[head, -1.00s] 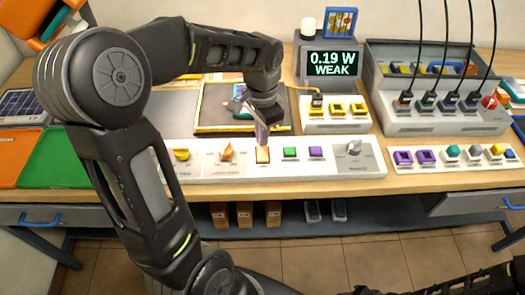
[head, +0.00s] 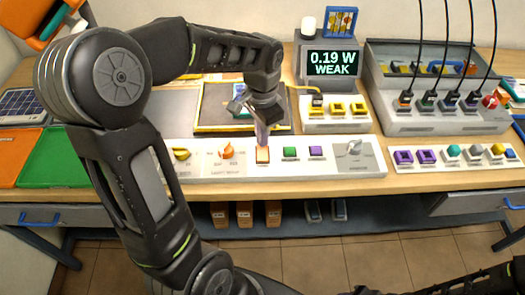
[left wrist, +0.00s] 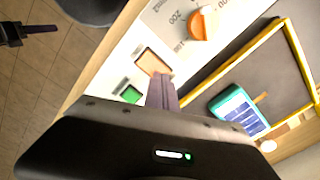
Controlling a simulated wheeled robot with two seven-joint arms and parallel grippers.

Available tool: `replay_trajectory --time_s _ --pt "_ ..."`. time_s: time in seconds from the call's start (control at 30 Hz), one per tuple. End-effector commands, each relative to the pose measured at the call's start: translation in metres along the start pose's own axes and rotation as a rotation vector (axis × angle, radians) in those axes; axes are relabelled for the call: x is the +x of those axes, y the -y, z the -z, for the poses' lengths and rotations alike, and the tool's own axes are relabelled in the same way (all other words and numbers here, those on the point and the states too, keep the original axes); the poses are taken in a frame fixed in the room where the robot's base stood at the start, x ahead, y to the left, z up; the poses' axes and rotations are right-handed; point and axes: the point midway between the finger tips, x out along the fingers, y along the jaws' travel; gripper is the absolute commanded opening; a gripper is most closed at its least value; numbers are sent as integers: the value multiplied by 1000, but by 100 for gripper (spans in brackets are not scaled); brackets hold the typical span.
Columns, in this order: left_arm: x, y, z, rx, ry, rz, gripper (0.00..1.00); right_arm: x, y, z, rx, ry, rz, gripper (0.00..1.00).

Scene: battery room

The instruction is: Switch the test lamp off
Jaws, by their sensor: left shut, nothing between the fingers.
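My left gripper (head: 262,143) is shut and empty, its fingers pointing down at the orange-tan switch (head: 262,155) on the white control panel (head: 340,171). In the left wrist view the fingertips (left wrist: 163,82) are at the edge of that switch (left wrist: 153,62); I cannot tell whether they touch it. The small panel labels are too blurred to show which control is the test lamp's. A green button (head: 290,153) and a purple button (head: 315,152) sit to its right, an orange knob (head: 226,152) to its left. My right arm shows at the bottom right; its jaws are unclear.
The display (head: 333,64) reads 0.19 W WEAK. A yellow-framed dark tray (head: 205,128) lies behind the panel. A yellow-connector block (head: 333,125) and a cabled unit (head: 445,125) stand behind and to the right.

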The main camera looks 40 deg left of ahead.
Motion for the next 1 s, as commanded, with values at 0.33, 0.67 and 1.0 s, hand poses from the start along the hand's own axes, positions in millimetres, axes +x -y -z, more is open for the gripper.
replay_trajectory --time_s 0.33,0.67,1.0 --pt "6 0 0 0 1 0 0 4 -2 0 0 0 0 36" --pt "11 0 0 0 1 0 0 8 -3 0 0 0 0 36" --pt "16 0 0 0 1 -1 0 11 -4 0 0 0 0 36"
